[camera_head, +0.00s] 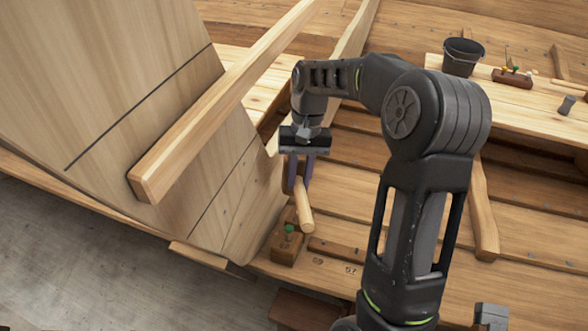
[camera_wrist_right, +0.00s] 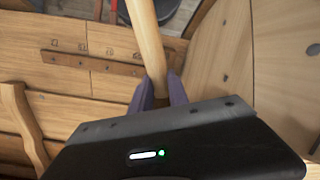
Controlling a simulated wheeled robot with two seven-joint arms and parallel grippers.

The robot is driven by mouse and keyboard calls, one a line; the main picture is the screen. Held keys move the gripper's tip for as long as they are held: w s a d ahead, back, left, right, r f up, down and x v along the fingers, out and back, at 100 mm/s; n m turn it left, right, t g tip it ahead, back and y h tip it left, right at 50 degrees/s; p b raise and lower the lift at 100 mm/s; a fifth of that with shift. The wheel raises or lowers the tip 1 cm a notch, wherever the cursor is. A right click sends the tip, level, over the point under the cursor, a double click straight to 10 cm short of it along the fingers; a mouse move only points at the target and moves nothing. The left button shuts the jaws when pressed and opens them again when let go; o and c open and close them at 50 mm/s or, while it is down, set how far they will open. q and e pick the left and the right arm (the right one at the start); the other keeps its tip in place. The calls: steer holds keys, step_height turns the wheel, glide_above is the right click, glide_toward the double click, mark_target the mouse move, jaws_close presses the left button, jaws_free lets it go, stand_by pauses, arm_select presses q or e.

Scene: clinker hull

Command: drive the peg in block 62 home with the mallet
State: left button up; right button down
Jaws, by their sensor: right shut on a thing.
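My right gripper (camera_head: 298,178) has its purple fingers shut on a pale round wooden handle (camera_head: 304,208), apparently the mallet's. The handle also runs between the fingers in the right wrist view (camera_wrist_right: 144,38) and leaves the top of that picture. I cannot make out a mallet head. In the head view, a brown block with a green-topped peg (camera_head: 288,240) sits just below the handle's near end, by the pale plank wall. Whether they touch is unclear. I cannot read a 62 on the block. My left gripper is not in view.
A long pale beam (camera_head: 215,105) crosses the plank wall at left. On the right bench (camera_head: 530,110) stand a dark bucket (camera_head: 461,57), a block with several coloured pegs (camera_head: 512,77) and a small grey block (camera_head: 567,105). A curved rib (camera_head: 483,215) rises right of my arm.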

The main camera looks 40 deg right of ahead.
steer(key=shift+w+f+b, duration=0.1)
steer(key=shift+f+b, duration=0.2)
steer(key=shift+f, duration=0.05)
steer(key=b+x, duration=0.3)
steer(key=shift+a+f, duration=0.2)
